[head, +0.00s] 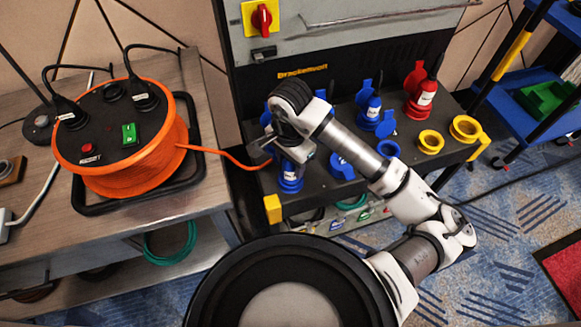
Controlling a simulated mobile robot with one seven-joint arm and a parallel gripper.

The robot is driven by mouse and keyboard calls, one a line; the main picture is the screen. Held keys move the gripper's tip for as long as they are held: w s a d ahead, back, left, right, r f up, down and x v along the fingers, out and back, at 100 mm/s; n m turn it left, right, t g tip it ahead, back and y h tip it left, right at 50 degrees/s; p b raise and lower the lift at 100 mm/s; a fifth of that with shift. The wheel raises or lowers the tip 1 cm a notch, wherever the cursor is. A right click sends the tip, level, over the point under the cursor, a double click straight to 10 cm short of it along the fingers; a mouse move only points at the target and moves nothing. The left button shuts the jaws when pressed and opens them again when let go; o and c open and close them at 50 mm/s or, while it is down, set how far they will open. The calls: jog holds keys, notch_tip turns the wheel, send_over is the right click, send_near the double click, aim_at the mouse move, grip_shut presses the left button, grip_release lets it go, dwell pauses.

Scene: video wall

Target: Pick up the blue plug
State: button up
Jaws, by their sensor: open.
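A blue plug (291,176) with a pale label stands upright in a blue socket at the left of the dark panel shelf. My gripper (277,157) is open, just above and to the left of this plug, and partly covers its top. I cannot tell if the fingers touch it. A second blue plug (372,109) with a label stands in a blue socket with a raised lid, farther back and right, beyond my forearm.
A red plug (422,94) stands right of the second blue plug. Yellow sockets (430,142) sit at the shelf's right. An orange cable reel (135,174) stands on the left bench (204,185), its orange cable running toward the shelf. A blue cart (535,85) is at right.

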jog(key=shift+f, duration=1.2)
jog(key=c, duration=0.8)
jog(key=shift+r, duration=0.1)
